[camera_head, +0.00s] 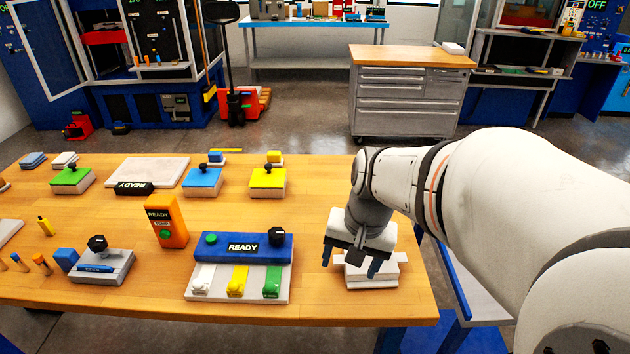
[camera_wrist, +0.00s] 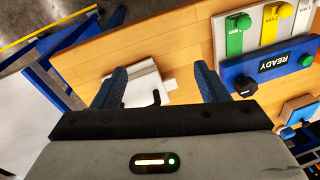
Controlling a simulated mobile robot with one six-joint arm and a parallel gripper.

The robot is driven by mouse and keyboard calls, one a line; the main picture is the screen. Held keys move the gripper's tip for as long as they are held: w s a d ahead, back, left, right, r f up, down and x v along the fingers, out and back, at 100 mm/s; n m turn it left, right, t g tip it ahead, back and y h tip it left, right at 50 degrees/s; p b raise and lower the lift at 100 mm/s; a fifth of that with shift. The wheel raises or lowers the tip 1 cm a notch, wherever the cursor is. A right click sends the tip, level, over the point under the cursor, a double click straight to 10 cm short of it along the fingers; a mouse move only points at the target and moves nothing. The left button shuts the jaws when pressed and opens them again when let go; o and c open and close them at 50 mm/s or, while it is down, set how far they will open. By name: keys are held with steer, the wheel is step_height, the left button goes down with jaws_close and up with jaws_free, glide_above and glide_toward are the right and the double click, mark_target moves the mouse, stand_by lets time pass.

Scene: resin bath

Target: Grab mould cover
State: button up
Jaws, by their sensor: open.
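A white, stepped block, which looks like the mould cover (camera_head: 378,279), lies on the wooden table near its front right corner. It also shows in the wrist view (camera_wrist: 142,84), with a small dark upright part at its right side. My gripper (camera_head: 350,261) is above it, pointing down, with its blue fingers apart. In the wrist view my gripper (camera_wrist: 160,72) has the white block between and beyond its fingertips, nearer the left finger. Nothing is held. The gripper hides part of the block in the head view; I cannot tell if the fingers touch it.
A blue READY panel (camera_head: 243,248) with white, yellow and green parts stands left of the gripper. An orange READY box (camera_head: 166,222) is further left. Green, blue and yellow blocks with black knobs (camera_head: 268,181) line the back. The table's right edge is close.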

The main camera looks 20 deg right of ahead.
mark_target(392, 258)
steer(key=o, duration=0.5)
steer(key=w+d+m+y, duration=0.1)
steer(key=d+m, duration=0.1)
steer(key=m, duration=0.1)
steer(key=w+d+f+m+y+p, duration=0.1)
steer(key=w+d+m, duration=0.1)
steer(key=d+m, duration=0.1)
steer(key=w+d+f+m+y+p, duration=0.1)
steer(key=w+d+m, duration=0.1)
steer(key=m, duration=0.1)
steer(key=shift+d+g, duration=0.3)
steer(key=shift+c, duration=0.2)
steer(key=shift+o, duration=1.1)
steer(key=d+f+m, duration=0.1)
steer(key=d+m, duration=0.1)
steer(key=w+d+m+y, duration=0.1)
steer(key=d+m, duration=0.1)
steer(key=w+d+f+m+t+p, duration=0.1)
steer(key=d+m, duration=0.1)
steer(key=shift+w+d+f+y, duration=0.1)
steer(key=shift+d+f+y, duration=0.1)
steer(key=shift+f+y, duration=0.15)
steer(key=shift+f+m, duration=0.25)
steer(key=shift+m, duration=0.05)
steer(key=x, duration=0.6)
steer(key=shift+w+a, duration=0.1)
steer(key=shift+a, duration=0.3)
steer(key=shift+w+a+f, duration=0.1)
steer(key=shift+a+f, duration=0.15)
steer(key=shift+f, duration=0.2)
